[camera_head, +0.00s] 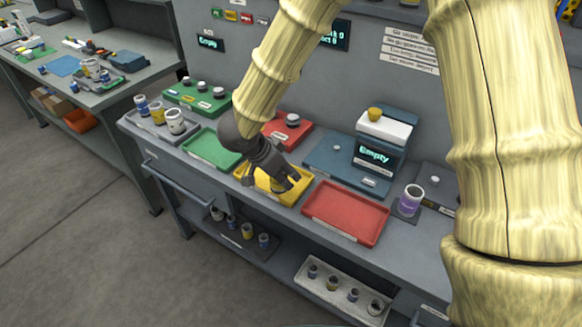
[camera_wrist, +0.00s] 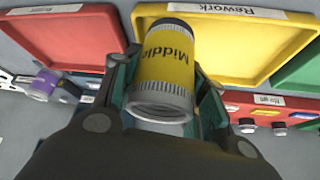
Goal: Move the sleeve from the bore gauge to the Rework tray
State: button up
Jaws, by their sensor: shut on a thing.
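My gripper (camera_head: 285,181) is shut on a yellow sleeve marked "Middle" (camera_wrist: 168,62), held between the fingers in the wrist view with a grey ribbed ring at its near end. In the head view the gripper points down over the yellow tray (camera_head: 258,190), and its fingers mostly hide the sleeve. The tray is labelled "Rework" in the wrist view (camera_wrist: 250,52); I cannot tell whether the sleeve touches it. A device with a display reading "Empty" (camera_head: 375,154), likely the bore gauge, stands to the right behind the trays.
A green tray (camera_head: 211,148) lies left of the yellow one and a red tray (camera_head: 345,212) right. A purple-banded sleeve (camera_head: 411,200) stands farther right. A grey tray (camera_head: 160,128) with several sleeves is at the left end. Lower-shelf trays hold more parts.

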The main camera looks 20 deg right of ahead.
jog(key=w+d, duration=0.1)
jog(key=w, duration=0.1)
jog(key=w+d+p, duration=0.1)
jog(key=d, duration=0.1)
jog(key=shift+w+d+f, duration=0.15)
jog(key=shift+w, duration=0.2)
jog(key=shift+w+d+f, duration=0.15)
jog(key=shift+d+f, duration=0.05)
jog(key=shift+f, duration=0.05)
jog(key=shift+f+p, duration=0.3)
jog(key=shift+f, duration=1.3)
jog(key=o, duration=1.3)
jog(key=shift+f, duration=0.1)
jog(key=b+v, duration=0.1)
jog(key=v, duration=1.1)
